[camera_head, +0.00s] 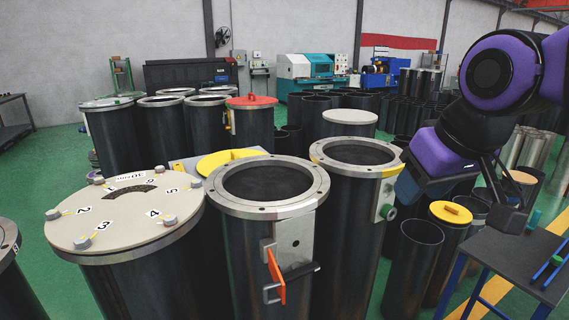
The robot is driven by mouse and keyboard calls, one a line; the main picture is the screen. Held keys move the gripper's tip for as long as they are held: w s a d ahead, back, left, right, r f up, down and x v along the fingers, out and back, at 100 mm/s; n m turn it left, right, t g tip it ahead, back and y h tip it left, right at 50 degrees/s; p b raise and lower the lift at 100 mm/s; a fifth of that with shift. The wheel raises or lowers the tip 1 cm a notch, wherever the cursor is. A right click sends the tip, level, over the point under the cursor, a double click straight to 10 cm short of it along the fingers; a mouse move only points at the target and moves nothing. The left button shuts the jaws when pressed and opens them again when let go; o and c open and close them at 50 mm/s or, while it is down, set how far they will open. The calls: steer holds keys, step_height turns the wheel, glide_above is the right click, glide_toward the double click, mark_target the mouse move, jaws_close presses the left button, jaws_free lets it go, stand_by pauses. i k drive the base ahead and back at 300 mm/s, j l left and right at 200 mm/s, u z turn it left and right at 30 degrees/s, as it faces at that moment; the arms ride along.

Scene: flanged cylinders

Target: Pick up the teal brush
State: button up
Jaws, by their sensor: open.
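A small teal piece (556,261) lies among thin blue rods on the dark tabletop at the right edge; it may be part of the teal brush, but it is too small to tell. Another teal piece (534,219) stands up at the table's back edge, just right of my gripper. My gripper (505,198) hangs at the right below my purple and black wrist, over the table's far left part. It is open, and nothing shows between its fingers. My wrist partly hides the fingers.
The dark table (500,255) has blue legs. Large flanged cylinders (268,188) fill the middle and left, one with an orange handle (276,275). A yellow-capped cylinder (451,213) and an open tube (421,232) stand left of the table. Green floor shows between them.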

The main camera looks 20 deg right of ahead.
mark_target(531, 228)
steer(key=l, duration=5.2)
